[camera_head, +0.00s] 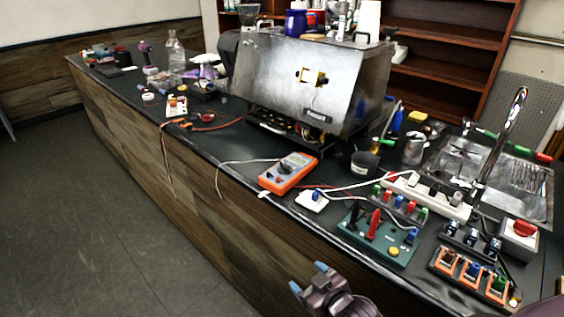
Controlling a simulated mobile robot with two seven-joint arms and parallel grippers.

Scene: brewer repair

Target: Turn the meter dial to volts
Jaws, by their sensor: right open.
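The orange multimeter (288,173) lies on the dark counter near its front edge, in front of the brewer. Its dark round dial (284,168) faces up; the marking it points to is too small to read. My right gripper (308,278) is at the bottom of the view, in front of the counter. Its two blue-tipped fingers are apart with nothing between them. It is well short of the meter and not touching it. My left gripper is not in view.
A metal brewer (290,80) stands behind the meter. A green board (385,243) with red and black probes, a white power strip (440,195) and orange switch blocks (470,272) crowd the right. Thin cables run beside the meter. Floor at left is clear.

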